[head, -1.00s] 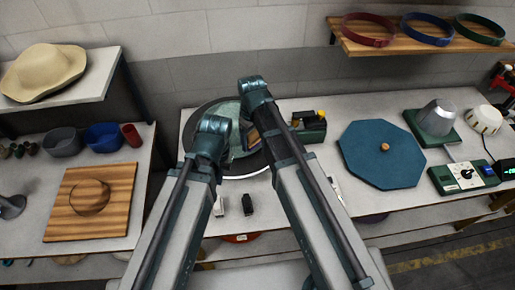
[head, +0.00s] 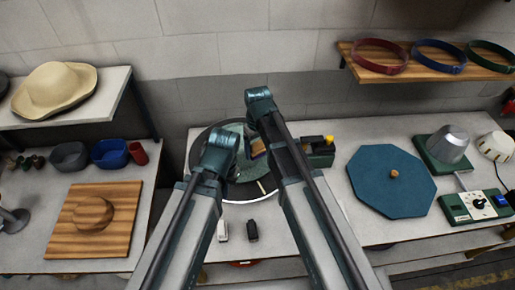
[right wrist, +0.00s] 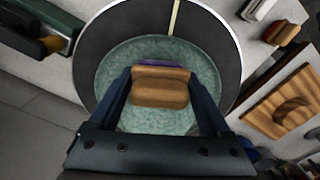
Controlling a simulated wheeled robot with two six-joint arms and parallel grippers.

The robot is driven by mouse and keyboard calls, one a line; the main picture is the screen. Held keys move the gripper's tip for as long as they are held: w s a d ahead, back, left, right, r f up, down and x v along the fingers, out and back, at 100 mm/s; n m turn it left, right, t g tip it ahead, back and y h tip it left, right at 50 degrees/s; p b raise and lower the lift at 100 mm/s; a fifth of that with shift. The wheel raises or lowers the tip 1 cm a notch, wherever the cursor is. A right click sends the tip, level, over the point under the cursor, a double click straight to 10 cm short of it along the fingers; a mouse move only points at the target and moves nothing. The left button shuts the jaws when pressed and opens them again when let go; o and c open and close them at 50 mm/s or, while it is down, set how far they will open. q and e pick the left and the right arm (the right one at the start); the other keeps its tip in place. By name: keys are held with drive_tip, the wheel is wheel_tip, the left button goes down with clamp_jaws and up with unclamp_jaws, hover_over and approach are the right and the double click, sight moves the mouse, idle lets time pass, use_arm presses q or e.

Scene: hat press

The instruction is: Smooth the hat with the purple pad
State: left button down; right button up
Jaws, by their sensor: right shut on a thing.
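A mottled green hat (head: 240,172) lies on a dark round plate with a pale rim (head: 270,190), partly hidden behind my arms. In the right wrist view the hat (right wrist: 115,65) shows as a broad green disc on the dark plate (right wrist: 100,40). My right gripper (right wrist: 160,92) is shut on the wooden handle of the purple pad (right wrist: 160,86). The pad is over the hat; only a sliver of purple shows beyond the wood, and I cannot tell if it touches.
A green holder (head: 320,155) stands just right of the plate. Further right are a blue octagonal board (head: 385,190) and a control box (head: 475,207). Two small blocks lie in front of the plate. A side table at left holds a wooden board (head: 70,225) and bowls.

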drive_tip(key=b, duration=0.8)
hover_over(257, 173)
drive_tip(key=shift+d+f, duration=0.1)
drive_tip(key=shift+f, duration=4.1)
drive_tip(key=shift+f+b, duration=1)
drive_tip(key=shift+f, duration=0.15)
drive_tip(key=shift+r, duration=0.1)
drive_tip(key=shift+s+f, duration=0.1)
drive_tip(key=shift+f, duration=0.1)
